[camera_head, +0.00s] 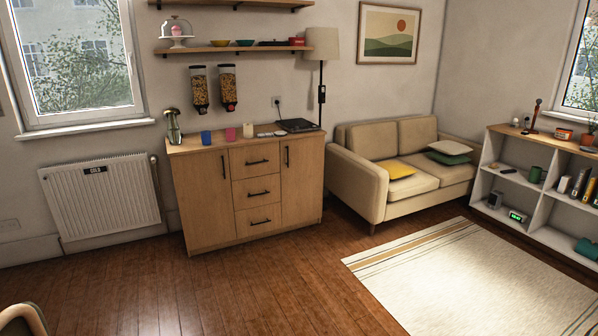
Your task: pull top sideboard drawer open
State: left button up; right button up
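The wooden sideboard (208,206) stands against the back wall, left of the sofa. It has a middle column of drawers with a door on each side. The top drawer (256,168) is closed, flush with the front, and has a dark horizontal bar handle (257,162). The middle drawer (256,198) and bottom drawer (258,228) below it are also closed. Neither of my grippers is in view.
Wooden floor (240,285) is clear in front of the sideboard. A striped rug (480,280) lies to the right, before the beige sofa (355,178). A chair (22,318) shows at the bottom left. Cups and a laptop (297,125) stand on the sideboard top.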

aim_at(252, 161)
jog(key=i, duration=2.25)
